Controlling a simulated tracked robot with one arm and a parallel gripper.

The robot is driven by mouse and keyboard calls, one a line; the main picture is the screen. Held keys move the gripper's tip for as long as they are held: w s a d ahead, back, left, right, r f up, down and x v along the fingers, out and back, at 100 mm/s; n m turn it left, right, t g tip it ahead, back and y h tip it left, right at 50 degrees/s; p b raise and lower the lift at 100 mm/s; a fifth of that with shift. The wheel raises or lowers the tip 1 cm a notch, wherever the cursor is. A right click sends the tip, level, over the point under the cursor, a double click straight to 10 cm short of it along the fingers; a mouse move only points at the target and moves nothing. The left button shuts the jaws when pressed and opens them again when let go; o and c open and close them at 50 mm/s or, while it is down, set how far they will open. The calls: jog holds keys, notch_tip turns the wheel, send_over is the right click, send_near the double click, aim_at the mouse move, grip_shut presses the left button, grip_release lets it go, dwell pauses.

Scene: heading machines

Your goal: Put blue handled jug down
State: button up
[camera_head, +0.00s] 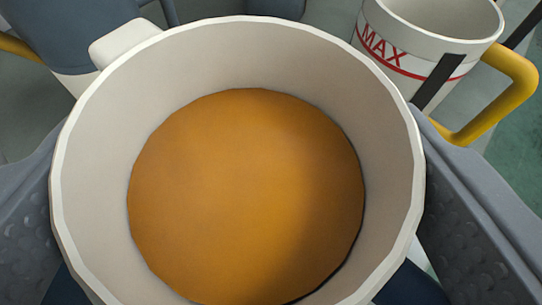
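A wide white jug (88,200) fills the middle of the view, seen from above into its open mouth. It holds a smooth orange-brown fill (245,195). A pale spout or lip sticks out at its upper left. No blue handle can be made out on it; its near side is cut off by the frame. My gripper (240,135) has one grey ridged finger on each side of this jug, and both appear to press against its outer wall. The jug's base and what lies under it are hidden.
A white jug (400,52) with red MAX lettering and a yellow handle (505,95) stands close behind at the upper right. Dark blue-grey vessels or parts (65,30), one with a white lower band, are at the upper left. Grey-green floor shows at the right edge.

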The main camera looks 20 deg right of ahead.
aim_at(246, 132)
notch_tip(246, 132, down, 3)
jog(key=shift+a+f, duration=0.1)
jog(key=shift+f, duration=0.05)
jog(key=o, duration=1.4)
jog(key=shift+o, duration=0.2)
jog(key=shift+s, duration=0.1)
jog(key=v, duration=1.1)
jog(key=shift+s+r, duration=0.3)
jog(key=shift+a, duration=0.15)
